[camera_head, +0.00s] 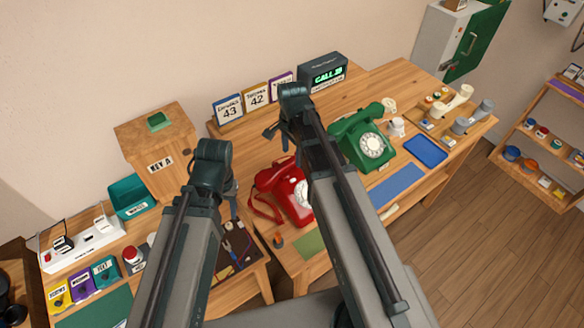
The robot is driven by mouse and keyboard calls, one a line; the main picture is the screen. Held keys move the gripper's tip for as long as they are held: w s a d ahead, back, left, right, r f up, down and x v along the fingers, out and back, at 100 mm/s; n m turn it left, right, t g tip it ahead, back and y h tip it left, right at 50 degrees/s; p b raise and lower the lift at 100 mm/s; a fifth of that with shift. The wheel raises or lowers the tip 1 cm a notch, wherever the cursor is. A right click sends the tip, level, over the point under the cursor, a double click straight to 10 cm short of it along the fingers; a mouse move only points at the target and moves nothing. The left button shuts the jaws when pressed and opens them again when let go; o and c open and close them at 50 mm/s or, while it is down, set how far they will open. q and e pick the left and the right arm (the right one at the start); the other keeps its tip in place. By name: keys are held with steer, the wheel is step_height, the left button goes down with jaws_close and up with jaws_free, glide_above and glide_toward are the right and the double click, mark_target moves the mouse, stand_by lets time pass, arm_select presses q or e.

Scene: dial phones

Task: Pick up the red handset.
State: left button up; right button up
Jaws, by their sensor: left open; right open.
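The red dial phone (294,202) stands on the wooden table between my two arms, its pale dial facing the front right. The red handset (268,176) appears to lie across its upper left side, with a red cord at its left. My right arm hides part of the phone's right side. My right gripper (279,138) is open and empty, above and behind the red phone in the picture. My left gripper (232,197) is open, left of the red phone and apart from it; its fingers are partly hidden by the wrist.
A green dial phone (362,140) stands to the right, near a blue tray (426,150). Behind are number cards (256,96) and a lit call display (325,74). A wooden key box (160,140) and teal bin (131,196) stand left.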

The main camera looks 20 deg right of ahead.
mark_target(292, 161)
step_height(292, 161, down, 4)
steer(key=b, duration=0.3)
steer(key=shift+s, duration=0.1)
steer(key=shift+r, duration=0.15)
steer(key=shift+c, duration=0.3)
jaws_close()
